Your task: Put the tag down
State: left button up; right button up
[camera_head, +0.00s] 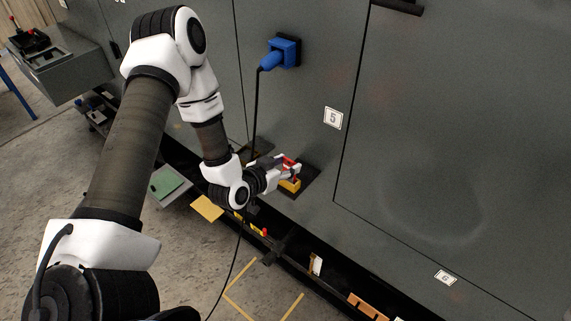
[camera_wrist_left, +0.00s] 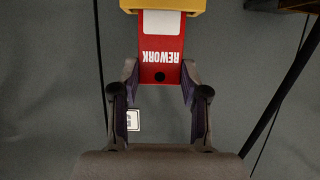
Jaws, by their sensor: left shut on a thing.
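The red tag (camera_head: 289,162) is at the cabinet front in the head view. In the left wrist view the tag (camera_wrist_left: 161,48) is a flat red strip with the upside-down word REWORK, a pale patch and a dark hole at its near end. A yellow block (camera_head: 290,185) is at the tag's far end; its edge also shows in the wrist view (camera_wrist_left: 162,5). I cannot tell whether the tag is fixed to it. My left gripper (camera_wrist_left: 160,88) is shut on the tag's near end, one finger on each side. My right gripper is not in view.
A grey cabinet (camera_head: 450,130) with a plate marked 5 (camera_head: 333,118) stands close behind the gripper. A blue plug (camera_head: 280,54) with a hanging black cable is above.

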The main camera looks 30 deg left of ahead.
pick_arm(q)
jog(key=shift+f, duration=0.1)
jog(key=o, duration=0.9)
